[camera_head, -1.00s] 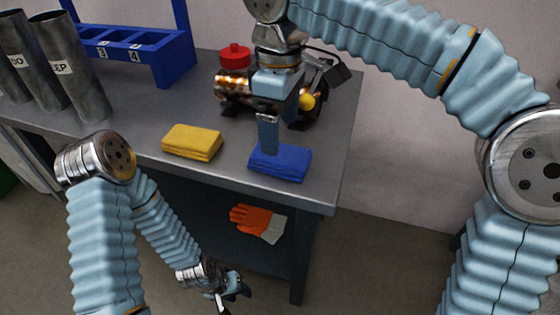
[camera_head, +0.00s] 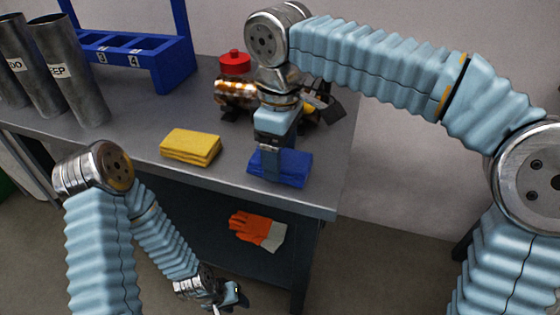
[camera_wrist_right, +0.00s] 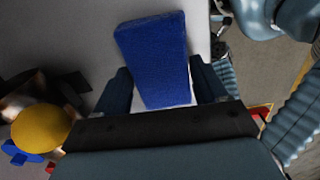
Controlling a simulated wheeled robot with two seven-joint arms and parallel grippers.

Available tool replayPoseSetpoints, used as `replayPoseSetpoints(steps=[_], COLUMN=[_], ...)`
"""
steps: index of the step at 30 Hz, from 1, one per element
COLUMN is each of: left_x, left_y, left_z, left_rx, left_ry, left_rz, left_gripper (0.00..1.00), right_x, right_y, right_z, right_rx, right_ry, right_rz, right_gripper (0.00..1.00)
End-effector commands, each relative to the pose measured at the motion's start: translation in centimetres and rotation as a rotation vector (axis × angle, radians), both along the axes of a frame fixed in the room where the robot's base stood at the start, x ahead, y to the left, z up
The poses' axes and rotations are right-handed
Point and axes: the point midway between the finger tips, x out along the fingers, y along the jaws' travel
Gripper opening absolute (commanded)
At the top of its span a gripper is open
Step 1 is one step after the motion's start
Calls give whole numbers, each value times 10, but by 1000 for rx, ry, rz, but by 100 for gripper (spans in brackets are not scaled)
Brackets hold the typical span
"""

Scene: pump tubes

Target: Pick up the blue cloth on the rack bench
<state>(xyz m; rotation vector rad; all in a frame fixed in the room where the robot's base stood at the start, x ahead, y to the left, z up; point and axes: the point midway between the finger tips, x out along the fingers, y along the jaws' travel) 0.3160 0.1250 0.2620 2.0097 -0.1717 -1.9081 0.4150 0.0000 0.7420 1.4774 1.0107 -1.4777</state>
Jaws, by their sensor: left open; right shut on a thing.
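The folded blue cloth (camera_head: 292,166) lies on the grey rack bench (camera_head: 330,190) near its front right corner. My right gripper (camera_head: 270,178) reaches down from above onto the cloth and hides part of it. In the right wrist view the cloth (camera_wrist_right: 155,55) sits between the two fingers of the right gripper (camera_wrist_right: 165,95), which is shut on it. I cannot tell whether the cloth is clear of the bench top. My left gripper (camera_head: 228,297) hangs low in front of the bench, open and away from the cloth.
A folded yellow cloth (camera_head: 191,147) lies left of the blue one. Behind stands a pump with a red cap (camera_head: 235,63). Steel tubes (camera_head: 75,75) and a blue rack (camera_head: 170,60) stand at the left. Orange gloves (camera_head: 257,229) lie on the shelf below.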

Motion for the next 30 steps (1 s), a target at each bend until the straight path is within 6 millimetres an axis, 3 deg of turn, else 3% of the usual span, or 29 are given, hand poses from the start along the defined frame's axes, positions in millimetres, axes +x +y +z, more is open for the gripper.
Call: replayPoseSetpoints(steps=[8,15,23,30], left_x=[0,-1,-3,-3], left_y=[0,-4,-6,-6], left_z=[2,13,22,18], left_rx=[0,-5,-9,-9], left_ry=[1,3,5,5], left_rz=[0,-7,-11,-11], left_gripper=[43,43,43,43], right_x=[0,-2,-51,-108], right_y=[0,0,-13,-28], right_z=[5,38,97,119], right_rx=[0,2,2,-1], right_ry=[0,-3,-5,-4], right_rz=[1,2,1,1], right_gripper=[41,41,41,41])
